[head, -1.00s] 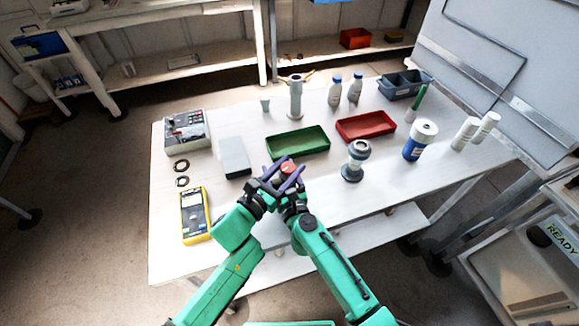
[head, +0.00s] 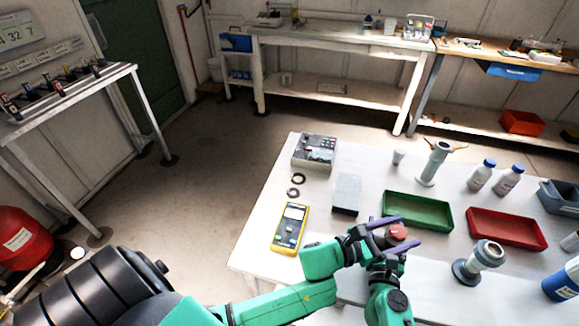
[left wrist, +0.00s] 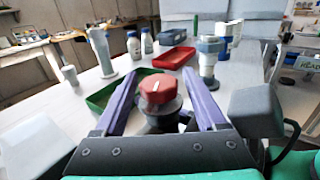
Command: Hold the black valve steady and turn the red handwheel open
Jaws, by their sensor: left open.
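The red handwheel (head: 397,232) sits on top of the black valve on the white table; it also shows in the left wrist view (left wrist: 157,88). The black valve (left wrist: 160,112) shows as a dark body under the wheel; in the head view it is mostly hidden by my grippers. My left gripper (head: 409,237) is open, its purple fingers one on each side of the handwheel, with visible gaps in the left wrist view. My right gripper (head: 385,266) is close beside the valve, in front of it; its fingertips are hidden and its grip cannot be made out.
A green tray (head: 418,211) lies just behind the valve, with a red tray (head: 507,229) right of it. A flanged grey fitting (head: 487,254) stands to the right. A grey box (head: 346,194) and a yellow meter (head: 290,229) lie to the left.

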